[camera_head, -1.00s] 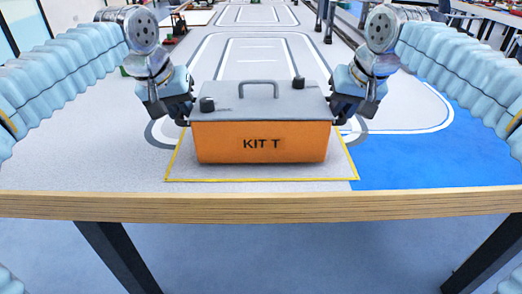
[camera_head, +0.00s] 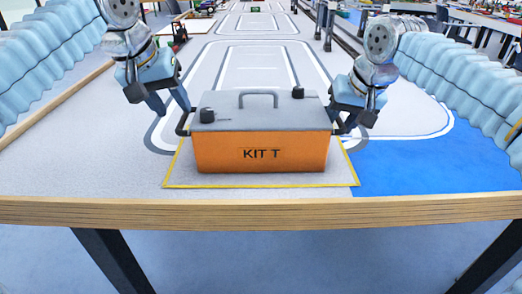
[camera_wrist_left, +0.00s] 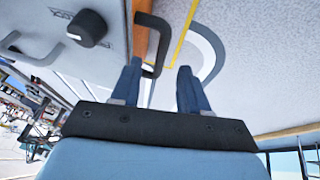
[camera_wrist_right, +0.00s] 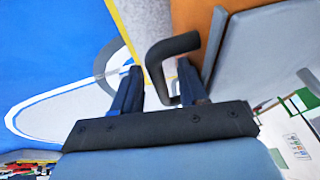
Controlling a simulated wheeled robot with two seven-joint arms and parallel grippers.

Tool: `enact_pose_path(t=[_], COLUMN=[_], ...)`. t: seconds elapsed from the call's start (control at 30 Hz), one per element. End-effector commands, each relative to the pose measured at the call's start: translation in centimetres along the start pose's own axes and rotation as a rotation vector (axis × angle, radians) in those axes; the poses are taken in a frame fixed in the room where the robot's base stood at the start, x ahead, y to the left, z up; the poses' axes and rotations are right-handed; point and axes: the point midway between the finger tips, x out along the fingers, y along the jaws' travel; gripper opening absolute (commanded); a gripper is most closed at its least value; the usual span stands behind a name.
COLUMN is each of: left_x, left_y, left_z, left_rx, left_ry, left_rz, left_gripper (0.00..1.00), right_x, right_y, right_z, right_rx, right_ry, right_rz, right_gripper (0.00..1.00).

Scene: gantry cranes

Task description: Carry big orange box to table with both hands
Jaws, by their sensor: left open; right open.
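My left gripper (camera_head: 172,106) is open at the box's left side. In the left wrist view, the black left side handle (camera_wrist_left: 156,42) reaches between the finger tips, nearer one finger. My right gripper (camera_head: 345,120) is open at the right side. In the right wrist view, the right side handle (camera_wrist_right: 165,58) lies between the fingers, close to the box-side finger; contact is unclear.
A blue area (camera_head: 405,165) covers the table's right front. The wooden front edge (camera_head: 260,213) runs just before the box. The tabletop left of the box is clear. Grey rails (camera_head: 345,40) and small models stand at the back.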

Motion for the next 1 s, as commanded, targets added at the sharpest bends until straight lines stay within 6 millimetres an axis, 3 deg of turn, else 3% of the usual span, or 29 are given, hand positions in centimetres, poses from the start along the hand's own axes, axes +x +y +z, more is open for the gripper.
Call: enact_pose_path(t=[0.27,0.7,1.0], left_x=[-1.7,-1.7,-1.7], left_y=[-0.1,-0.1,-0.1], left_z=[0.0,0.0,0.0], left_rx=[0.000,-0.001,-0.001], left_ry=[-0.001,-0.001,-0.001], left_rz=[-0.001,-0.001,-0.001], left_gripper=[0.45,0.45,0.45], right_x=[-1.1,-10.2,-12.0], right_y=[-0.1,0.0,0.0], right_z=[-0.1,-0.1,0.0], right_rx=[-0.001,0.000,0.000], right_ry=[0.003,0.003,-0.001], right_rz=[-0.002,-0.002,-0.001], right_gripper=[0.44,0.44,0.44])
